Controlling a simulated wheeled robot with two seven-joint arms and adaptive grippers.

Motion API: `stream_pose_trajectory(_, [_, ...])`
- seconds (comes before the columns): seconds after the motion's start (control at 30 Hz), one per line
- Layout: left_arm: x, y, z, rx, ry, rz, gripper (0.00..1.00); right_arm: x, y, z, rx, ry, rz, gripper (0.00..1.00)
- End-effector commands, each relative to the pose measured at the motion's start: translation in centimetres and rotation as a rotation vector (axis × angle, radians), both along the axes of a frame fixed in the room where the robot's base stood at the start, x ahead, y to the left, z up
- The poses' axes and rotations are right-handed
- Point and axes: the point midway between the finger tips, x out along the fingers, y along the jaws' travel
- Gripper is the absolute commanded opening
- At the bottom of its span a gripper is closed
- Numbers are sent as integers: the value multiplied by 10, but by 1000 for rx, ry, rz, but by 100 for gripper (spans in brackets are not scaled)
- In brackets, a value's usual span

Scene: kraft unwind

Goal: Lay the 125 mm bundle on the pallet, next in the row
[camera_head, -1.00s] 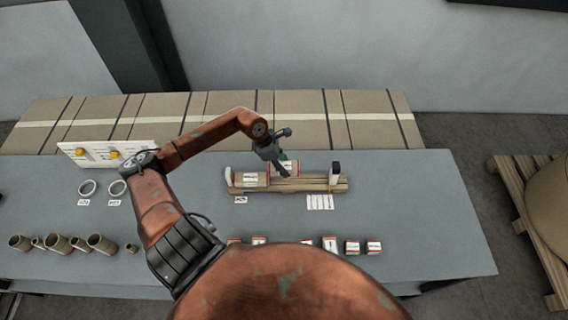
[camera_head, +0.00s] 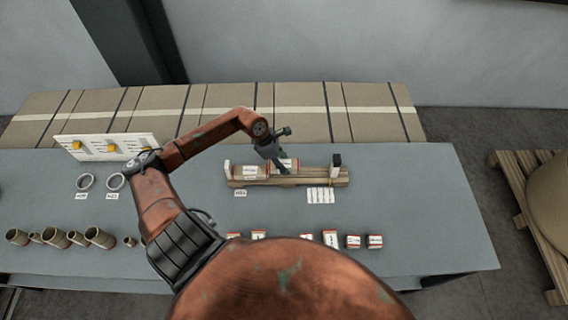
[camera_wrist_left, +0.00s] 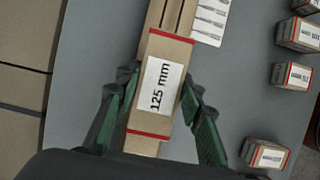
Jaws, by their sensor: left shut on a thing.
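The 125 mm bundle (camera_head: 289,163) is a kraft-brown block with red edge bands and a white label. It also shows in the left wrist view (camera_wrist_left: 160,85), its label facing up. My left gripper (camera_wrist_left: 160,105) is shut on it, with green-padded fingers on either side. In the head view my left gripper (camera_head: 282,168) covers part of the bundle, at the pallet (camera_head: 325,180). Another labelled bundle (camera_head: 250,172) lies on the pallet, just left of the held one. I cannot tell whether the held bundle touches the pallet or this neighbour. The right gripper is not in view.
A white end block (camera_head: 227,170) stands at the pallet's left end and a black-topped post (camera_head: 336,170) at its right. The pallet's right part is bare.

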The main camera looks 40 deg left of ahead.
Motion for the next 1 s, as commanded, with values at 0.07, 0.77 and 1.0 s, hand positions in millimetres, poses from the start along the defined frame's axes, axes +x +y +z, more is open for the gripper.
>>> stream_pose_trajectory(0.07, [0,0,-4,0,0,0,0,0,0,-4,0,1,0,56])
stream_pose_trajectory(0.77, [1,0,-42,-6,-2,0,0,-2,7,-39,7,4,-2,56])
stream_pose_trajectory(1.0, [1,-1,-42,-7,-3,0,0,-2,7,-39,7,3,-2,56])
